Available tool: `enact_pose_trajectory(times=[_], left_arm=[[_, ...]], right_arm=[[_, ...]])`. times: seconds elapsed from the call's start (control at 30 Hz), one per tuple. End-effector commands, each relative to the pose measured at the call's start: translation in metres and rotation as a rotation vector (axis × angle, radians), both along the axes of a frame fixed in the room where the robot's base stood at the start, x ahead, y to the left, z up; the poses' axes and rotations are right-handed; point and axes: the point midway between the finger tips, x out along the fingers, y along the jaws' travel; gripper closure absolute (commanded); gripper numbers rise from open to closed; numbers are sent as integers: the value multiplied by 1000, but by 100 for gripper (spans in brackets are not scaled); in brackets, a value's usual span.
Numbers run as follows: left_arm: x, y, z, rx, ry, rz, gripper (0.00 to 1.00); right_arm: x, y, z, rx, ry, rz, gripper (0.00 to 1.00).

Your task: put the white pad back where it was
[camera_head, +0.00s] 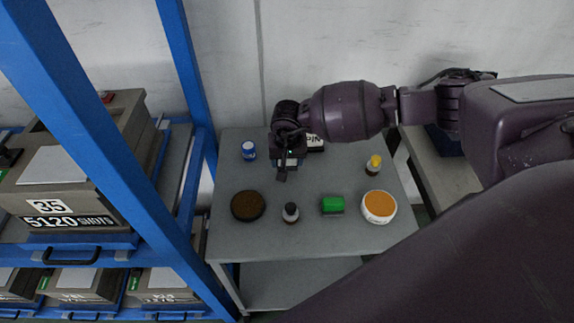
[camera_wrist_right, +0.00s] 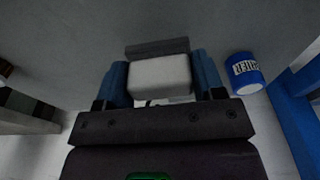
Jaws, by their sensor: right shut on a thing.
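The white pad (camera_wrist_right: 160,75) sits between the two blue fingers of my right gripper (camera_wrist_right: 164,84) in the right wrist view. The gripper is shut on it, with a finger against each side. A dark grey strip (camera_wrist_right: 157,47) shows just beyond the pad; I cannot tell whether it belongs to it. In the head view my right gripper (camera_head: 286,165) is over the back middle of the grey table (camera_head: 330,238), and the pad is hidden or too small to make out. My left gripper is not in view.
A blue jar (camera_head: 248,150) is left of the gripper; a dark box with white lettering (camera_head: 316,142) is right. A brown disc (camera_head: 248,206), dark bottle (camera_head: 291,213), green block (camera_head: 332,205), orange-topped tub (camera_head: 378,206) and yellow-capped bottle (camera_head: 374,164) stand apart. A blue rack (camera_head: 185,80) is left.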

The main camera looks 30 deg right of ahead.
Motion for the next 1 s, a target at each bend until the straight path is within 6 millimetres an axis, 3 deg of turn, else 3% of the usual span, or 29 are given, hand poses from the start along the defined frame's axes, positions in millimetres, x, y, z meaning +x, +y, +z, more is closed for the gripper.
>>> enact_pose_trajectory(times=[0.2, 0.6, 0.63, 0.77, 0.8, 1.0], left_arm=[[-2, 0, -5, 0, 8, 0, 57], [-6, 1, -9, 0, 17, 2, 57], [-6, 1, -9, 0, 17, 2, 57], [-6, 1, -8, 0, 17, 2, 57], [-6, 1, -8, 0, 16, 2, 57], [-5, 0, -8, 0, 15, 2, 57]], right_arm=[[-1, 0, -29, 0, 2, 0, 63], [0, 0, -33, 0, 1, 1, 63], [0, 0, -33, 0, 1, 1, 36], [0, 0, -32, 0, 0, 0, 16], [0, 0, -32, 0, 0, 0, 12], [0, 0, -32, 0, 0, 0, 12]])
